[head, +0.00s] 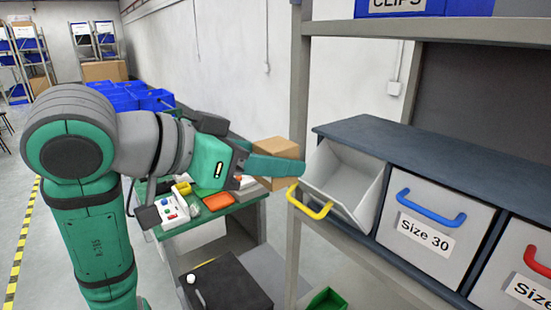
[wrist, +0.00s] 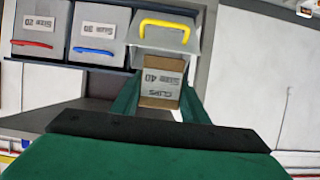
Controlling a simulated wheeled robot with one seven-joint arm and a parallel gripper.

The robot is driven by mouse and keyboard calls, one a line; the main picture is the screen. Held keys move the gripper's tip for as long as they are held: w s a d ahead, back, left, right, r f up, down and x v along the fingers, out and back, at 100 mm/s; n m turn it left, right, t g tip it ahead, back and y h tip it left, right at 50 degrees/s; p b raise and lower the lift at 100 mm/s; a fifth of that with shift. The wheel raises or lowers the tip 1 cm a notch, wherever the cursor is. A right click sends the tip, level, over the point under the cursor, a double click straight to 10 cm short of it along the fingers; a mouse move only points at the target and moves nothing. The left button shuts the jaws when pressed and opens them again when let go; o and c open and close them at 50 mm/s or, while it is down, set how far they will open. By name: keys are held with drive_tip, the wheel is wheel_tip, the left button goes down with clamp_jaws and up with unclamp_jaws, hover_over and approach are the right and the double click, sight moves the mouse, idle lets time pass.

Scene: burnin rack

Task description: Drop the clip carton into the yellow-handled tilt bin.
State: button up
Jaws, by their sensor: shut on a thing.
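The clip carton (head: 276,149) is a small brown cardboard box. In the wrist view the carton (wrist: 160,82) shows an upside-down label that seems to read "CLIPS" and "40". My gripper (head: 288,167) is shut on it, with one green finger on each side in the wrist view (wrist: 160,100). The yellow-handled tilt bin (head: 341,180) is tipped open, and its light grey inside looks empty. Its yellow handle (head: 310,203) is at the front lip. The carton is held just left of the bin in the head view, outside it. In the wrist view the bin (wrist: 155,42) is beyond the carton.
A closed blue-handled bin (head: 437,215) marked "Size 30" stands right of the open bin, then a red-handled one (head: 518,265). A grey rack post (head: 297,110) stands close to the carton. A green-topped bench (head: 215,212) with small items lies below my arm.

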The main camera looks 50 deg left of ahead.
sight(278, 143)
drive_tip(key=w, duration=1)
drive_tip(key=shift+w+d, duration=0.3)
drive_tip(key=shift+d, duration=0.1)
drive_tip(key=o, duration=1.2)
drive_tip(key=v, duration=1.1)
